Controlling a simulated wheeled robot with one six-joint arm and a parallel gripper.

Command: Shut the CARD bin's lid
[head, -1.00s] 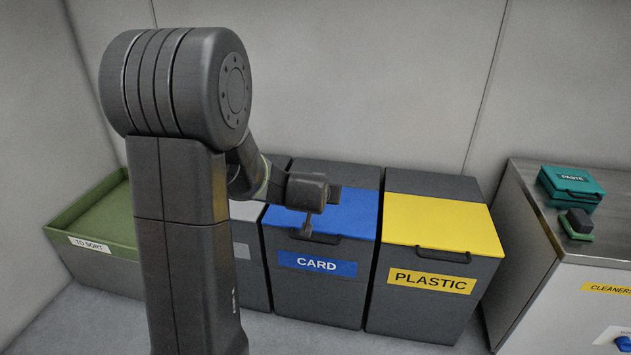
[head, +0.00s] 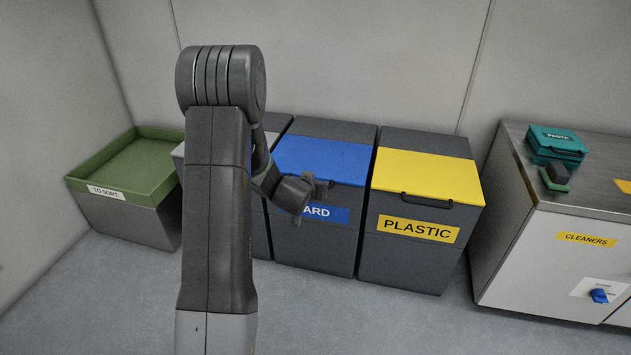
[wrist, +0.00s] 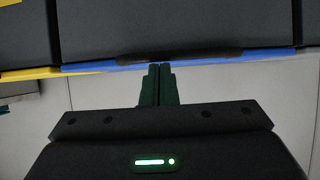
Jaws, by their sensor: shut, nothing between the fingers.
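The CARD bin (head: 331,243) is a dark grey box with a blue lid (head: 322,158), which lies flat over the bin's front part and looks shut. Its label is partly hidden behind my gripper (head: 319,188), so only "ARD" shows. My gripper is shut and empty, at the lid's front edge near the handle. In the wrist view the shut fingers (wrist: 157,84) point at the blue edge strip (wrist: 206,61), close to the dark handle (wrist: 180,55). I cannot tell whether they touch it.
The PLASTIC bin (head: 408,255) with a yellow lid stands right of the CARD bin. A bin left of it is mostly hidden by my arm. A green TO SORT tray (head: 100,155) is at far left, a CLEANERS cabinet (head: 520,245) at right. The floor in front is clear.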

